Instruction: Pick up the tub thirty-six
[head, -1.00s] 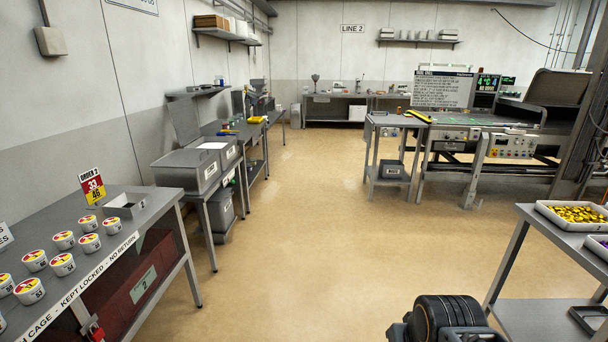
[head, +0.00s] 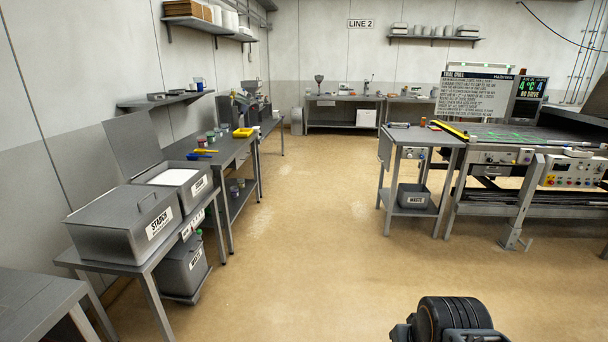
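No tub with a readable number thirty-six is in view now. Several small containers (head: 211,136) stand on the left wall bench, too small to read. The grey table (head: 35,300) at the lower left shows only its bare right end. My gripper is not in view; a dark ribbed part of my own arm shows at the bottom right, and I cannot make out any fingers.
Grey starch bins (head: 125,222) with a raised lid stand on a left table. A trolley (head: 422,137) with a waste box stands right of centre beside a long machine (head: 500,135). The middle floor is clear.

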